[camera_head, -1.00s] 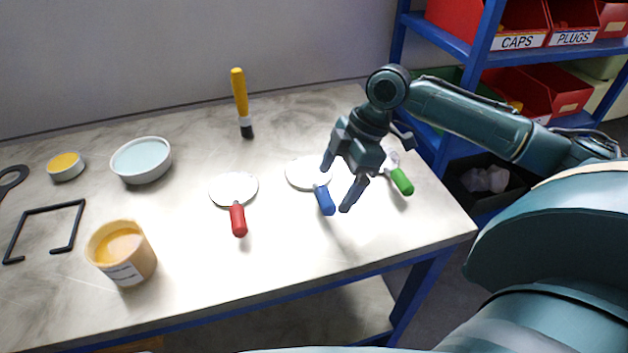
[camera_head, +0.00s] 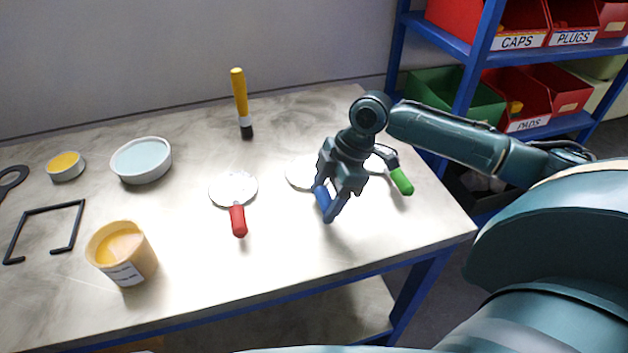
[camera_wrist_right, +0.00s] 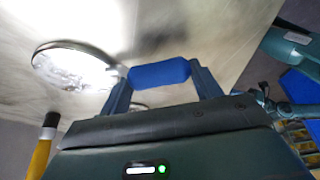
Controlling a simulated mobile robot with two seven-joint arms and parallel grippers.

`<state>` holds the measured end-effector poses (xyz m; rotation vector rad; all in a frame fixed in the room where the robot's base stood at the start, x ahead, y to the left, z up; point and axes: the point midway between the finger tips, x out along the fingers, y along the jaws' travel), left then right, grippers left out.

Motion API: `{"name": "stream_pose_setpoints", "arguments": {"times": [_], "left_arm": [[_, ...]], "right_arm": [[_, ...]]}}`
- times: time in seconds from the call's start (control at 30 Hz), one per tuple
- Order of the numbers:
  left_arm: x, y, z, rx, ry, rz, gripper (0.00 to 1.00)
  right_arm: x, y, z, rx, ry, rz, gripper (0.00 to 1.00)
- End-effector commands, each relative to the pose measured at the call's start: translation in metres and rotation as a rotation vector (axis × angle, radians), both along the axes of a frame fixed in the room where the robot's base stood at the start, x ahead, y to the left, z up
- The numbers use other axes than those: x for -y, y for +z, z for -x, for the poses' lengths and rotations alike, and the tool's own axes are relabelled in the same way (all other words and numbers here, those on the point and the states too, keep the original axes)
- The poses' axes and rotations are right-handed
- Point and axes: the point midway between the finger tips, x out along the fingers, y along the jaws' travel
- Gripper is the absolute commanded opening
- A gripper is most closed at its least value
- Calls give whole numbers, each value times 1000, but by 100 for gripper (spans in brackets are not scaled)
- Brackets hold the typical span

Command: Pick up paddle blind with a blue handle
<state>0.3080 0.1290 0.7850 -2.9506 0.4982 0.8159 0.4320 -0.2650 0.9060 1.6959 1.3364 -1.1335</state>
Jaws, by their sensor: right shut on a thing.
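The paddle blind with a blue handle lies on the table in the head view, its pale disc (camera_head: 300,173) partly hidden by my right gripper. Its blue handle (camera_head: 322,200) is between the fingers of my right gripper (camera_head: 328,205). In the right wrist view the blue handle (camera_wrist_right: 160,74) spans between both fingertips of the gripper (camera_wrist_right: 163,80), which is shut on it. The handle still appears at table level; whether it has lifted at all I cannot tell. My left gripper is not in view.
A red-handled paddle (camera_head: 237,218) lies to the left and a green-handled one (camera_head: 401,181) close on the right. Blue shelving (camera_head: 466,90) rises behind right.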

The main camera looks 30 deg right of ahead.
Motion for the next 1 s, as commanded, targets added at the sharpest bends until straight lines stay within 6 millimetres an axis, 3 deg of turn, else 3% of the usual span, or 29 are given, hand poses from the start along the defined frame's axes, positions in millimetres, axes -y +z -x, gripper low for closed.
{"name": "stream_pose_setpoints", "arguments": {"times": [0.47, 0.77, 1.0], "left_arm": [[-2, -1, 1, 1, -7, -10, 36], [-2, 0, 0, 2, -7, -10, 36], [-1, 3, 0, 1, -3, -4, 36]], "right_arm": [[0, 0, 0, 0, 0, 0, 20], [0, 8, -2, 8, 0, -1, 20], [0, 49, -2, 11, 1, -2, 20]]}}
